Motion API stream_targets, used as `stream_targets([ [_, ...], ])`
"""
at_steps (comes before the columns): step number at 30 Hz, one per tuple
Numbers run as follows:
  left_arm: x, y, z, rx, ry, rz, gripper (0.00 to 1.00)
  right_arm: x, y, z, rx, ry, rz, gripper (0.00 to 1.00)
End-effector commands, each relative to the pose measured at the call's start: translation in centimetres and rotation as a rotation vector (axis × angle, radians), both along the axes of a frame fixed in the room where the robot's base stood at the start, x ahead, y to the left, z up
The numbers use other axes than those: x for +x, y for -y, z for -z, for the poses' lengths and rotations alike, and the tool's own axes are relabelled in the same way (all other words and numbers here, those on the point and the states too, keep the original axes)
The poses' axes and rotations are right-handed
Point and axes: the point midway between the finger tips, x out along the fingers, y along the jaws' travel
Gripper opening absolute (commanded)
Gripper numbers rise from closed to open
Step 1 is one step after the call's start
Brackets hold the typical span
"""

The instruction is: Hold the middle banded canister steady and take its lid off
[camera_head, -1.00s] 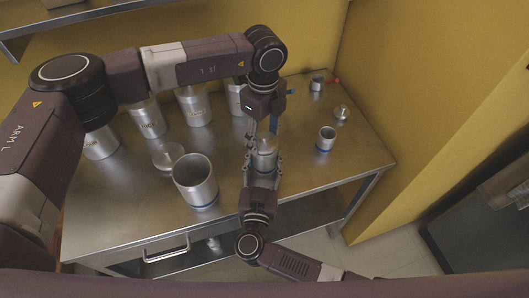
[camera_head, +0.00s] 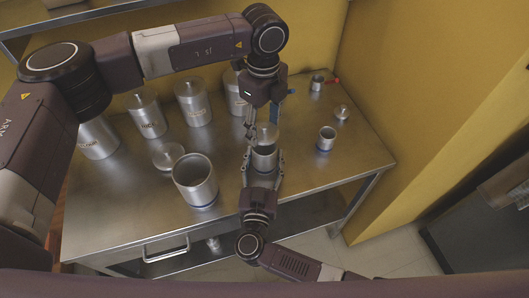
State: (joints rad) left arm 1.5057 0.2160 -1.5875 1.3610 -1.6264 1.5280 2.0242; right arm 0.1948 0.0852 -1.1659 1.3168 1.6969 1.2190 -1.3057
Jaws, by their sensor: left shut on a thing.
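The middle canister (camera_head: 264,160) stands upright near the right half of the steel table, between a larger and a smaller blue-banded one. Its own band is hidden. My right gripper (camera_head: 264,168) reaches in from the front, with a finger on each side of the canister's body, shut on it. My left gripper (camera_head: 262,124) comes from above and is shut on the lid (camera_head: 266,135). The lid is raised a little above the canister, and a dark open mouth shows below it.
An open large canister (camera_head: 195,182) stands to the left, its lid (camera_head: 168,156) behind it. An open small canister (camera_head: 326,139) stands to the right, with a lid (camera_head: 342,113) beyond. Several labelled canisters (camera_head: 146,117) line the back. The table's front right is clear.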

Motion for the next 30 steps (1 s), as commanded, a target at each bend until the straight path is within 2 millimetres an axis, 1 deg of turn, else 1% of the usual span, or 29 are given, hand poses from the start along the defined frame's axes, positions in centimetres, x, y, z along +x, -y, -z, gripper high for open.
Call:
stream_targets([
  [1,0.0,0.0,0.0,0.0,0.0,0.0,0.27,0.0,0.0,0.0,0.0,0.0,0.0,0.61],
  [3,0.0,0.0,0.0,0.0,0.0,0.0,0.27,0.0,0.0,0.0,0.0,0.0,0.0,0.68],
  [11,0.0,0.0,0.0,0.0,0.0,0.0,0.27,-0.1,0.0,0.0,0.0,0.0,0.0,0.68],
  [14,0.0,0.0,0.0,0.0,0.0,0.0,0.27,-0.6,-0.1,0.1,0.0,-0.003,0.0,0.68],
  [17,0.0,0.0,0.0,0.0,0.0,0.0,0.27,-2.0,-0.2,0.2,0.002,-0.004,-0.001,0.68],
  [24,0.0,0.0,0.0,0.0,0.0,0.0,0.27,-7.0,-0.7,0.2,0.001,-0.006,0.0,0.68],
  [27,0.0,0.0,0.0,0.0,0.0,0.0,0.27,-9.0,-0.9,0.2,0.002,-0.005,0.0,0.68],
  [30,0.0,0.0,0.0,0.0,0.0,0.0,0.27,-10.4,-1.1,0.1,0.0,-0.003,0.001,0.68],
])
